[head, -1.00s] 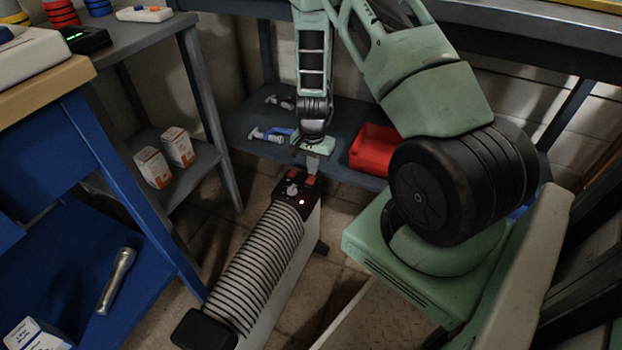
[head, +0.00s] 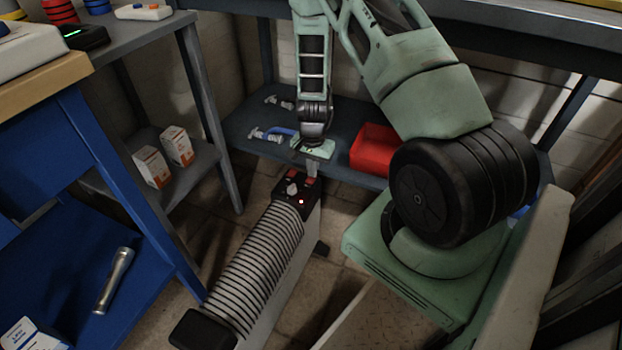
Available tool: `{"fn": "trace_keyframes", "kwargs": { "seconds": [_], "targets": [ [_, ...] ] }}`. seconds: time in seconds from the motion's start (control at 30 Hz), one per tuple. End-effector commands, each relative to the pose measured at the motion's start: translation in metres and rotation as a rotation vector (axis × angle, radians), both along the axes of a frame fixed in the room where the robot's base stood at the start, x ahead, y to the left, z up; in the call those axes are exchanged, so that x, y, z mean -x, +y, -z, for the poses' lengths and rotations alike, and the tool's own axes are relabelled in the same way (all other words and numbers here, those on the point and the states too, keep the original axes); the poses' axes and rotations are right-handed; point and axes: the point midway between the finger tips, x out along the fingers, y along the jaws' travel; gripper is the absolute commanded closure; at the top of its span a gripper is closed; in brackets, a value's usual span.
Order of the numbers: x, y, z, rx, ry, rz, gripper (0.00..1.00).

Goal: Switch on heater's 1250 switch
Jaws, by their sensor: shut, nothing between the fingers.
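The heater (head: 262,262) stands on the floor in the middle of the head view, with a ribbed light body and black ends. Its black control panel (head: 287,200) at the far end carries a pale knob (head: 292,189), red switches (head: 308,182) and a small round light (head: 301,202). The switch labels are too small to read. My gripper (head: 312,172) points down just above the far edge of the panel, beside the red switches. It is shut and empty. Whether its tips touch a switch I cannot tell.
A dark low shelf behind the heater holds a red bin (head: 374,148) and spray bottles (head: 270,134). A grey shelf at left holds two small boxes (head: 176,146). A blue workbench (head: 130,190) with a flashlight (head: 115,280) stands at front left.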

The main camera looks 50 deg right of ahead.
Motion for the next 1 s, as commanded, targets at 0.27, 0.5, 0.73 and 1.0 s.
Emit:
{"fn": "trace_keyframes", "kwargs": {
  "seconds": [0.27,0.5,0.73,1.0],
  "targets": [
    [0.000,0.000,0.001,0.000,0.000,0.000,1.00],
    [0.000,0.000,-0.016,0.000,0.000,0.000,1.00],
    [0.000,0.000,-0.034,0.000,0.000,0.000,1.00],
    [0.000,0.000,-0.055,0.000,0.000,0.000,1.00]
  ]
}}
